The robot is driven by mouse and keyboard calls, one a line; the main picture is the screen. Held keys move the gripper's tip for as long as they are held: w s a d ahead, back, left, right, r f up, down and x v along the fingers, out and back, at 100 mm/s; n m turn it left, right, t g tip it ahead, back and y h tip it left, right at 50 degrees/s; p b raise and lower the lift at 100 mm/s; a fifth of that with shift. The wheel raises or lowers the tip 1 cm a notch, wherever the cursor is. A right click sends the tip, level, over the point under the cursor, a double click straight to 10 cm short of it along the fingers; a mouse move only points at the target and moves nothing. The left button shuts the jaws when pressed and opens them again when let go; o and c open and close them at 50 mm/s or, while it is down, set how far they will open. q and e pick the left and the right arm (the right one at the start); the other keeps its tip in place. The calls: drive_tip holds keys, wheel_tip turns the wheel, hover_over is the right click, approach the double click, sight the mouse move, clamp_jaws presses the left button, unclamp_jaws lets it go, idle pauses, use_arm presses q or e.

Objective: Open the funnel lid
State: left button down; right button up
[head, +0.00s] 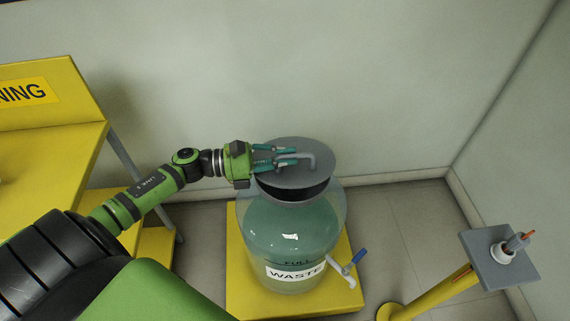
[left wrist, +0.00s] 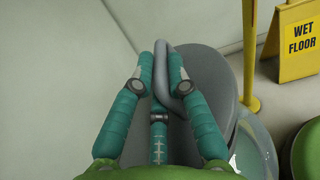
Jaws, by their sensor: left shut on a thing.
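The grey funnel lid (head: 283,174) sits over the dark funnel (head: 303,190) on top of the waste jar (head: 292,240). Its bent grey handle (head: 311,158) stands up from the lid. My left gripper (head: 293,157) reaches in from the left and is shut on the handle. In the left wrist view the teal fingers of my left gripper (left wrist: 168,60) close around the grey handle (left wrist: 184,102), with the lid (left wrist: 212,85) beyond. The far side of the funnel is hidden under the lid. My right gripper is not in view.
The jar stands on a yellow platform (head: 240,290). A blue-handled tap (head: 359,257) sticks out at its lower right. A yellow post with a grey plate (head: 484,270) stands at right, a yellow bench (head: 60,150) at left. A wet floor sign (left wrist: 298,42) shows in the wrist view.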

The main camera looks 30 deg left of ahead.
use_arm(q)
drive_tip(key=w+r+n, duration=0.1)
drive_tip(key=r, duration=0.1)
drive_tip(key=w+a+r+n, duration=0.1)
drive_tip(key=shift+a+r+n, duration=0.2)
drive_tip(key=shift+r+n, duration=0.1)
drive_tip(key=shift+r, duration=0.05)
drive_tip(key=w+a+r+n+b, duration=0.4)
drive_tip(key=w+a+n, duration=0.3)
drive_tip(key=w+n, duration=0.2)
drive_tip(key=shift+w+a+r, duration=0.2)
drive_tip(key=shift+w+r, duration=0.15)
drive_tip(key=shift+r, duration=0.2)
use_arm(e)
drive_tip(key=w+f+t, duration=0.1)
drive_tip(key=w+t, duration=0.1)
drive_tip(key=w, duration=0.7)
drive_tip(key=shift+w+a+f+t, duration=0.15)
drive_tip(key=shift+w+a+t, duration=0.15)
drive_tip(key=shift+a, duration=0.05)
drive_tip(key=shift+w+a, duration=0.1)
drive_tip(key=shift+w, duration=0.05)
